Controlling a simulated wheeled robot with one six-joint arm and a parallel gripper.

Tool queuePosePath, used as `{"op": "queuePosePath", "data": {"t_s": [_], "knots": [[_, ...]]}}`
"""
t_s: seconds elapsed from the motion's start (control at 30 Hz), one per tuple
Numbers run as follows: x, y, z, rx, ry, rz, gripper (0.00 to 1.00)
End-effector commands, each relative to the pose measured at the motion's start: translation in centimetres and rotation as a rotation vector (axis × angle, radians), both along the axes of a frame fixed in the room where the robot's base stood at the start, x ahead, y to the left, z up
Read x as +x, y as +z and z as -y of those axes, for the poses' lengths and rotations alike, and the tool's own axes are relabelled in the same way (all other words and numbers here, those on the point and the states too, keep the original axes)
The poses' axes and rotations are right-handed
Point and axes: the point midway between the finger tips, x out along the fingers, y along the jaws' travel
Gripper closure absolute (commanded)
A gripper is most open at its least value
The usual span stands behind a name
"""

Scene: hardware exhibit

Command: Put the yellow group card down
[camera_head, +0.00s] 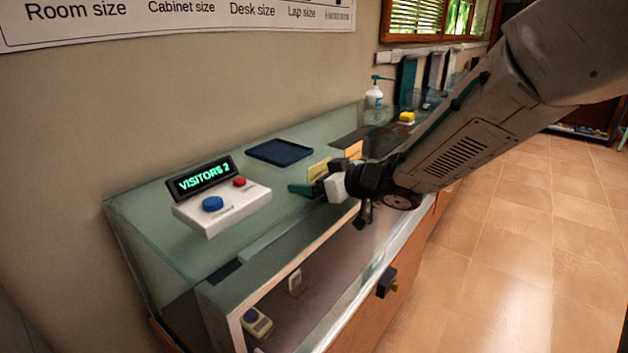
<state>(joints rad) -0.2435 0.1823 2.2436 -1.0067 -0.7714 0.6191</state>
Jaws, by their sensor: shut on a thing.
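My gripper (322,188) is over the glass counter top, at the end of my arm coming in from the right. It is shut on a pale yellow card (318,169), which stands up at its fingertips. The card's lower part is hidden by the gripper. I cannot tell whether its lower edge touches the glass. An orange-yellow card (354,150) shows just behind the gripper, partly hidden by it.
A dark blue tray (280,151) lies on the counter. A white box (222,208) with a blue and a red button and a "VISITORS 2" display (199,179) is at left. A pump bottle (374,97) and yellow item (407,118) stand farther back. Bare glass lies before the tray.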

Motion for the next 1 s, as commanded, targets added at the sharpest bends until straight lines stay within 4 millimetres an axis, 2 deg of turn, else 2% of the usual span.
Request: {"op": "queuePosePath", "data": {"t_s": [0.37,0.4,0.47,0.77,1.0], "knots": [[0.0,-0.5,0.0,0.001,-0.001,-0.002,0.45],[0.0,-0.5,0.0,0.002,-0.001,-0.001,0.17],[0.0,-0.4,0.0,0.001,0.000,0.000,0.01],[0.0,-0.3,0.1,0.001,0.000,0.001,0.01],[-1.9,0.9,2.3,0.002,-0.002,0.004,0.01]]}}
